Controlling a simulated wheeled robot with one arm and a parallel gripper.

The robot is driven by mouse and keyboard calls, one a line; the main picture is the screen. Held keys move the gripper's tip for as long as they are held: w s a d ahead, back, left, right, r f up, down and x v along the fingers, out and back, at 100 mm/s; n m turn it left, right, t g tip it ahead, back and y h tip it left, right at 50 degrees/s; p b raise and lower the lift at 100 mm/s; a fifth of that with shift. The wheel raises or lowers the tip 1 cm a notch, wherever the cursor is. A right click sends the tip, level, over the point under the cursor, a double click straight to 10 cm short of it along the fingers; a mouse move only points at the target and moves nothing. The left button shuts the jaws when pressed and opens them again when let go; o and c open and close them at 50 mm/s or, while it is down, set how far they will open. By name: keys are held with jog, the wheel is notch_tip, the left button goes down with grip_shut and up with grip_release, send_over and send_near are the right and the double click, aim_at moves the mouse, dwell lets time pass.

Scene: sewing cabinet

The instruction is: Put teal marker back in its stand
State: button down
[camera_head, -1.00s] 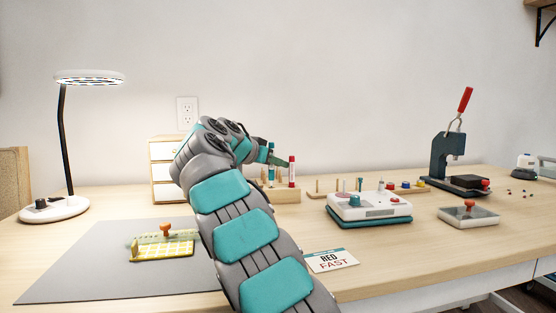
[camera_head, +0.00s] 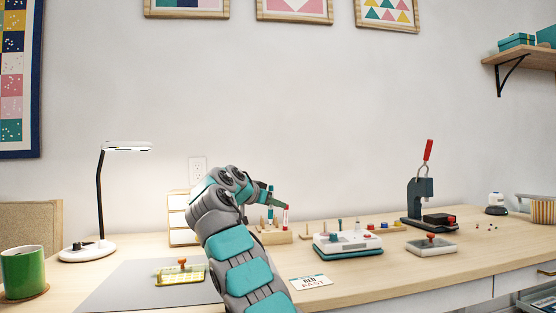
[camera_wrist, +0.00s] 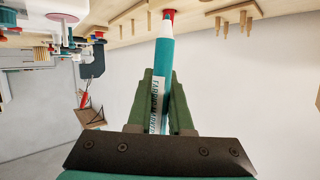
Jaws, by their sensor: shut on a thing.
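The teal marker (camera_wrist: 161,75) is between the green fingers of my gripper (camera_wrist: 160,105) in the wrist view. Its white tapered end points to the top of that picture, and its barrel carries printed lettering. In the head view the marker (camera_head: 270,214) shows as a small teal upright strip beside my gripper (camera_head: 281,202). A wooden stand (camera_head: 276,239) lies below it, and a red-capped marker (camera_head: 285,216) stands there upright. Whether the teal marker's lower end touches the stand is too small to tell.
Right of the stand are a peg rack (camera_head: 307,237), a white and teal device (camera_head: 347,242) and a press (camera_head: 418,204). A drawer box (camera_head: 179,218) is behind my arm. A "RED FAST" card (camera_head: 311,282) and a grey mat (camera_head: 118,288) lie in front.

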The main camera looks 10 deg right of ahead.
jog(key=shift+s+d+r+m+p, duration=0.3)
jog(key=shift+s+r+p, duration=0.15)
jog(key=shift+s+r, duration=0.25)
jog(key=shift+f+p, duration=0.15)
jog(key=shift+p, duration=0.25)
jog(key=shift+s+d+f+g+p, duration=0.15)
jog(key=shift+d+g+p, duration=0.2)
jog(key=shift+p, duration=0.35)
jog(key=shift+d+m+g+p, duration=0.25)
jog(key=shift+d+m+p, duration=0.25)
jog(key=shift+p, duration=0.4)
jog(key=shift+d, duration=0.15)
jog(key=shift+r+p, duration=0.2)
jog(key=shift+p, duration=0.4)
dwell(0.8)
